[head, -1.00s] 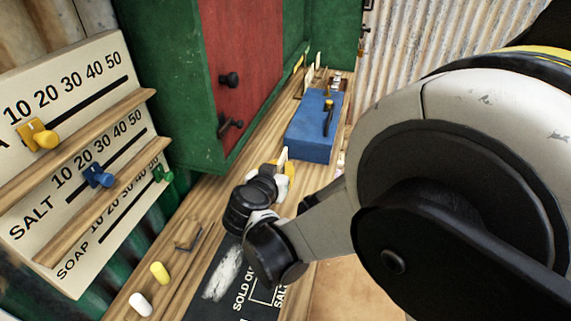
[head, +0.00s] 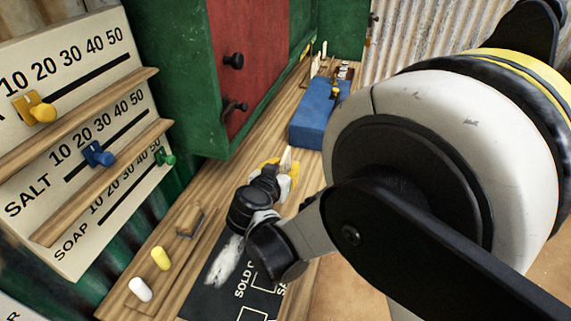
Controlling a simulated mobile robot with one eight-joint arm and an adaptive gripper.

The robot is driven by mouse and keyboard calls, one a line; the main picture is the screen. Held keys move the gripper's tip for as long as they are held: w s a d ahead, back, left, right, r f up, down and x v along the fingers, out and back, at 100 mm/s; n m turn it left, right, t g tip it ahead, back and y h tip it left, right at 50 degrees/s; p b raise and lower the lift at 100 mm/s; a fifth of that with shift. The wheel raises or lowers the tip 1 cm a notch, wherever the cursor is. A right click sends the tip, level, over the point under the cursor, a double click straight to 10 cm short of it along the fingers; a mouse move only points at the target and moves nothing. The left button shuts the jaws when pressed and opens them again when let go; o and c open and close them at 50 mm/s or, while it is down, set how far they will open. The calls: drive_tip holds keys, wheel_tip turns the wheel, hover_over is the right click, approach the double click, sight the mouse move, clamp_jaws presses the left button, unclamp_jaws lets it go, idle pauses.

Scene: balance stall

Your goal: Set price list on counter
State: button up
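A cream board (head: 120,208) with number scales and rows for SALT and SOAP stands at left, with yellow (head: 36,108), blue (head: 98,154) and green (head: 165,157) sliders. A dark chalkboard (head: 222,297) with "SOLD" lettering lies on the wooden counter (head: 190,192), partly hidden by my arm. My gripper (head: 289,168), yellow and white, is over the counter in front of the blue box. A thin pale piece (head: 287,158) shows at its fingers; I cannot tell whether it is held.
A blue box (head: 312,124) stands on the counter beyond my gripper. A green cabinet with a red door (head: 255,85) borders the counter at left. White (head: 140,289) and yellow (head: 160,258) chalk-like sticks and a small wooden piece (head: 189,219) lie nearer.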

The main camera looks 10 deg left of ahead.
drive_tip(key=shift+s+r, duration=0.2)
drive_tip(key=shift+r, duration=0.1)
drive_tip(key=p+v, duration=0.5)
drive_tip(key=v, duration=0.6)
drive_tip(key=d+r+g+h, duration=0.1)
drive_tip(key=d+r+g, duration=0.25)
drive_tip(key=d, duration=1.25)
drive_tip(key=s+d+r+n+g+y, duration=0.1)
drive_tip(key=s+d+r+g+y, duration=0.1)
drive_tip(key=s+d, duration=1)
drive_tip(key=shift+d+r+n+g+y, duration=0.35)
drive_tip(key=shift+d+r, duration=0.2)
drive_tip(key=shift+d, duration=0.3)
